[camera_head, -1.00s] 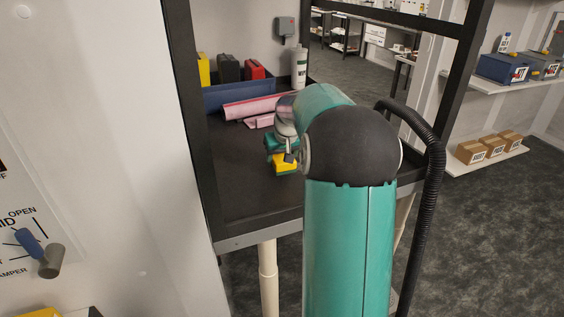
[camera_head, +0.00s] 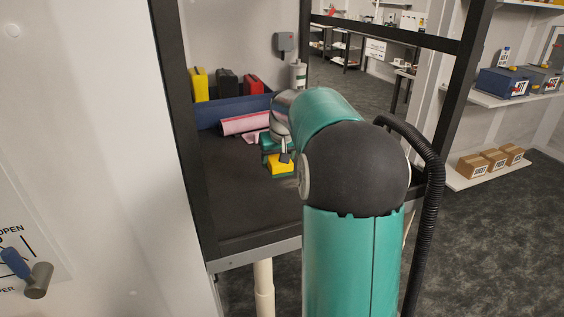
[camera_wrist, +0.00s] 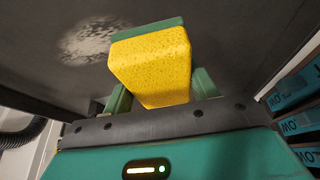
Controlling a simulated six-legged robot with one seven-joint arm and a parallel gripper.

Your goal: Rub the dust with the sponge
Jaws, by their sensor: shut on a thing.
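The sponge (camera_wrist: 152,62), yellow with a green layer, is held in my gripper (camera_wrist: 160,95), with a finger on each side of it. In the head view the sponge (camera_head: 281,165) shows at the end of my arm, over the dark bench top, with part of my gripper (camera_head: 277,150) beside it. I cannot tell whether the sponge touches the surface. My arm hides the dust in the head view.
Black frame posts flank the bench. The front left of the top is clear.

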